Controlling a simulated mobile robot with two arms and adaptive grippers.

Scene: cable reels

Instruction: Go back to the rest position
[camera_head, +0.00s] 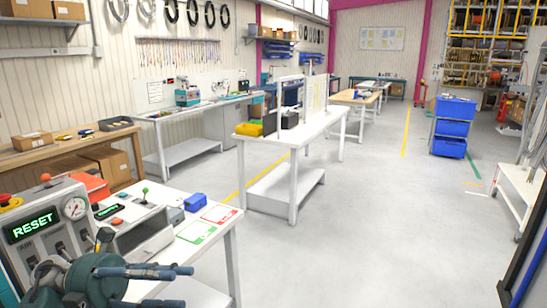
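My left gripper (186,286) is at the bottom left, low in front of the machine bench. Its dark blue-grey fingers point to the right and stand apart, with nothing seen between them. The lower finger is partly cut by the bottom edge. Behind it is a grey control panel (42,237) with a green "RESET" display and a round gauge. My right gripper is not in view.
The near white bench (232,226) carries a small blue box (195,202) and red and green cards. A white table (305,130) stands beyond it. Blue bins (452,129) stand at the right. The grey floor (380,230) is clear.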

